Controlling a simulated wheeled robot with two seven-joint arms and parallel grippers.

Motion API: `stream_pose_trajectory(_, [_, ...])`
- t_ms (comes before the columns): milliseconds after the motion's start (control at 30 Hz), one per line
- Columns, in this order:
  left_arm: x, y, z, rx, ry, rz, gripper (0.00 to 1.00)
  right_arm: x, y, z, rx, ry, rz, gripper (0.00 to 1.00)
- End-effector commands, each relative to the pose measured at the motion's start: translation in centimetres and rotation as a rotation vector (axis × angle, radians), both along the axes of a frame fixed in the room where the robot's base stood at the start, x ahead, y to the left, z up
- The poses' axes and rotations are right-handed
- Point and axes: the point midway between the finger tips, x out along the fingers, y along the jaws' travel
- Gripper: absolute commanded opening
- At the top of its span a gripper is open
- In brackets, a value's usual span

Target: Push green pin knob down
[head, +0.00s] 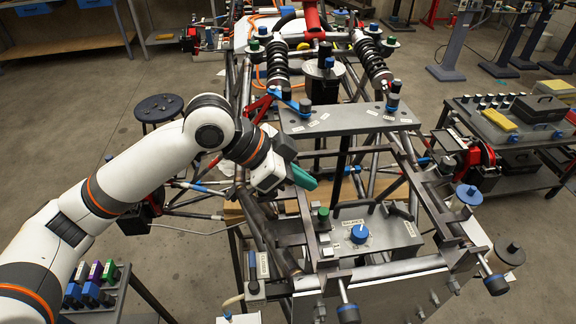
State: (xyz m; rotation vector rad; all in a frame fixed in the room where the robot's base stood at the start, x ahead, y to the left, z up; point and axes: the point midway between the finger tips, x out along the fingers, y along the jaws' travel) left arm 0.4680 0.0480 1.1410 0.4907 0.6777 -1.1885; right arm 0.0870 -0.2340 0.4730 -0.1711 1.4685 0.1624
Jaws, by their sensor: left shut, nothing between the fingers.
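My left gripper (305,179) reaches in from the left over the tube chassis; its teal fingers are shut and empty. A small green knob (323,214) stands upright on the front plate, a little below and right of my fingertips in the picture. The fingers look apart from it. I cannot tell from the picture how far down the near green knob sits. My right gripper is out of view.
A blue dial (359,233) sits on the front plate right of the near green knob. A raised grey crossplate (345,119) stands behind. Chassis tubes surround the plate. A side table (545,133) with cases is at the right; a small rack (92,287) is at lower left.

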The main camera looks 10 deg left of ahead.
Motion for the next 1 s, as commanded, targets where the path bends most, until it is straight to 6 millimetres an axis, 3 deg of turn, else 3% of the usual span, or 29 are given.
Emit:
stream_pose_trajectory(167, [0.7, -2.6, -2.5, 0.0, 0.004, -0.002, 0.0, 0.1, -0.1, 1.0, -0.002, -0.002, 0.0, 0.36])
stream_pose_trajectory(400, [0.8, -2.5, -5.9, 0.001, 0.002, 0.001, 0.0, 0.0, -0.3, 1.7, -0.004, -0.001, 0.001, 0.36])
stream_pose_trajectory(867, [0.8, -2.5, -6.7, 0.001, -0.001, 0.0, 0.0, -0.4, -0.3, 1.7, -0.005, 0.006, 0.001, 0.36])
stream_pose_trajectory(1000, [0.8, -2.5, -7.8, 0.001, 0.002, 0.001, 0.0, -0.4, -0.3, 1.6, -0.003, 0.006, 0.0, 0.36])
